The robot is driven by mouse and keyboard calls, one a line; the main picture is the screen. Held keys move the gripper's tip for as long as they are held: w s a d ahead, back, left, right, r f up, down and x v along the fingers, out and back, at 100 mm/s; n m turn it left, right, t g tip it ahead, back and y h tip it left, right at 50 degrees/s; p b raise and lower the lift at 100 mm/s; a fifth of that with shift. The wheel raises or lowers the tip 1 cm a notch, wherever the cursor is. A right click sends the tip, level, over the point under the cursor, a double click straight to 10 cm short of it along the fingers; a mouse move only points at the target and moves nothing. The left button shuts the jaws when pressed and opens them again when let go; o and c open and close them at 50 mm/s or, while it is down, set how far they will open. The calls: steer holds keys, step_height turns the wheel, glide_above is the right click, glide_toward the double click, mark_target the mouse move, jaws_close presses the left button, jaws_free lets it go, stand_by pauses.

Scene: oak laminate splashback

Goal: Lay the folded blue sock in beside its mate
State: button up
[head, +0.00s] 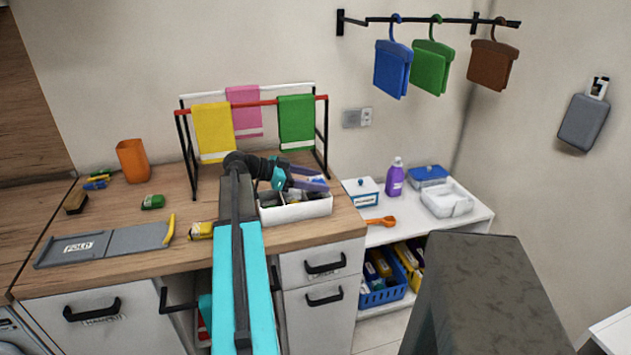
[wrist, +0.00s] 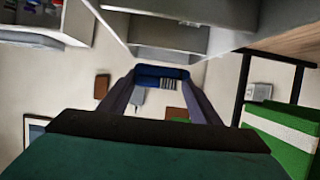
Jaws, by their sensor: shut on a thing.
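My gripper (head: 308,183) is above the white divided box (head: 297,212) on the worktop. In the wrist view my gripper (wrist: 161,90) is shut on the folded blue sock (wrist: 160,73), which has a grey striped patch and sits between the fingertips. In the head view the sock shows only as a small bit of blue by the fingers. In the wrist view, pale compartment walls (wrist: 160,35) show beyond the sock.
A drying rack (head: 325,130) with yellow, pink and green cloths stands behind the box. A grey folding board (head: 100,243) and a yellow roll (head: 201,230) lie to the left. A lidded white tub (head: 361,193) and an orange scoop (head: 381,221) are on the right shelf.

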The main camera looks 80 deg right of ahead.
steer(key=shift+f+b, duration=0.75)
steer(key=shift+f, duration=0.3)
steer(key=shift+s+a+f+b, duration=0.1)
steer(key=shift+a+f+b, duration=0.2)
steer(key=shift+f+b, duration=0.45)
steer(key=shift+a+f, duration=0.1)
steer(key=o, duration=1.1)
steer(key=r+b+v, duration=0.1)
steer(key=b+v, duration=0.1)
steer(key=v, duration=1.2)
steer(key=shift+d+r, duration=0.2)
steer(key=shift+r, duration=0.25)
steer(key=shift+s, duration=0.1)
